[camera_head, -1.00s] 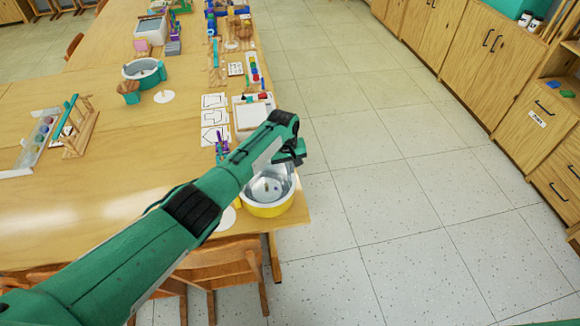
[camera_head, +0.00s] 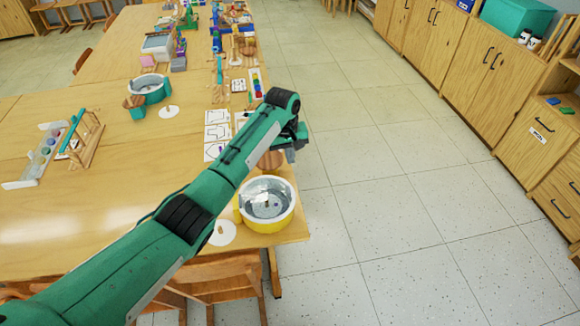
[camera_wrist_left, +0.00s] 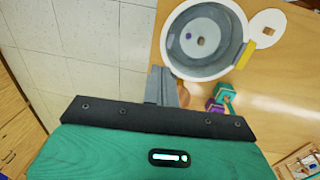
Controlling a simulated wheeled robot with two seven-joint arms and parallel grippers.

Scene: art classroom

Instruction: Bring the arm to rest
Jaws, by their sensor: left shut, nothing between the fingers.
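My left arm reaches in from the lower left of the head view, over the table. My right gripper is in neither view.
A white disc (camera_head: 222,233) lies beside the yellow bowl. A chair (camera_head: 225,285) stands at the near edge. Tiled floor (camera_head: 390,220) is clear before the cabinets (camera_head: 480,70).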

